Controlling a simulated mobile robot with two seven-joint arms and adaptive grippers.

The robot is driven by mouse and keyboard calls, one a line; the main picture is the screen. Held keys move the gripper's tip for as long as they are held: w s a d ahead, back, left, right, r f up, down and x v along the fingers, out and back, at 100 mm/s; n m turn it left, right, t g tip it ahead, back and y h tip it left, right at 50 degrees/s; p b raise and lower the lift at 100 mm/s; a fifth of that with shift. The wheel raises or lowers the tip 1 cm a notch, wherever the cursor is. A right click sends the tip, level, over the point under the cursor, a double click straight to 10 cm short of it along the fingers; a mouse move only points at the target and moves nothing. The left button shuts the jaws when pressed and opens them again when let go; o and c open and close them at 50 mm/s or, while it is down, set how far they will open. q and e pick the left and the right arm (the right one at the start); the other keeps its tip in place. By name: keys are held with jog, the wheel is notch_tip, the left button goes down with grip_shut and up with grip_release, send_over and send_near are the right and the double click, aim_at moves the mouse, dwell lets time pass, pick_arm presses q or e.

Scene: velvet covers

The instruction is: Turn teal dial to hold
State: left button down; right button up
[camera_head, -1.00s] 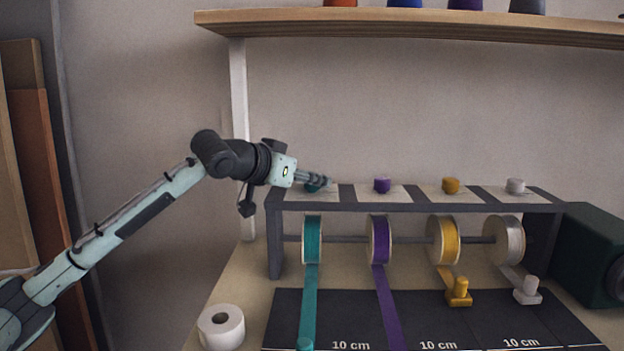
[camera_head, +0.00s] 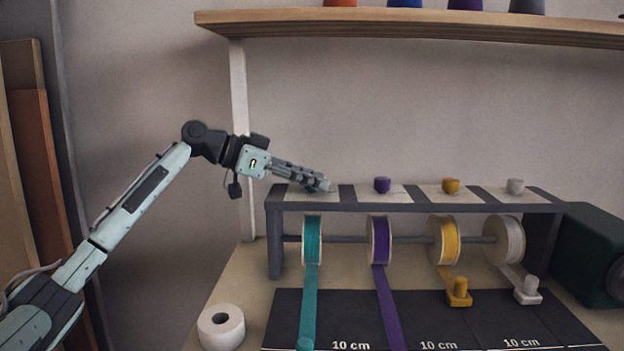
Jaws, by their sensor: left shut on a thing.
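The teal dial (camera_head: 323,185) is on a pale plate (camera_head: 318,195) at the left end of the grey rack's top (camera_head: 420,203). My left gripper (camera_head: 318,183) reaches in from the left and is shut on the teal dial, hiding most of it. The dial's pointer and any hold mark cannot be made out. My right gripper is not in view.
Purple (camera_head: 382,185), yellow (camera_head: 451,186) and white (camera_head: 515,186) dials stand to the right on the rack. Ribbon spools hang below, the teal one (camera_head: 312,240) leftmost. A white roll (camera_head: 221,327) stands front left. A wooden shelf (camera_head: 420,27) runs above.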

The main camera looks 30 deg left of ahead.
pick_arm(q)
jog(key=m+g+h, duration=0.2)
jog(key=m+g, duration=0.1)
jog(key=shift+r+m+g, duration=0.1)
jog(key=shift+m+g, duration=0.2)
jog(key=shift+m+g+h, duration=0.6)
jog(key=shift+m+g, duration=0.6)
jog(key=shift+g, duration=0.2)
jog(key=c, duration=1.2)
grip_release()
jog(key=shift+o, duration=0.2)
jog(key=shift+v, duration=3.75)
jog(key=shift+w, duration=0.1)
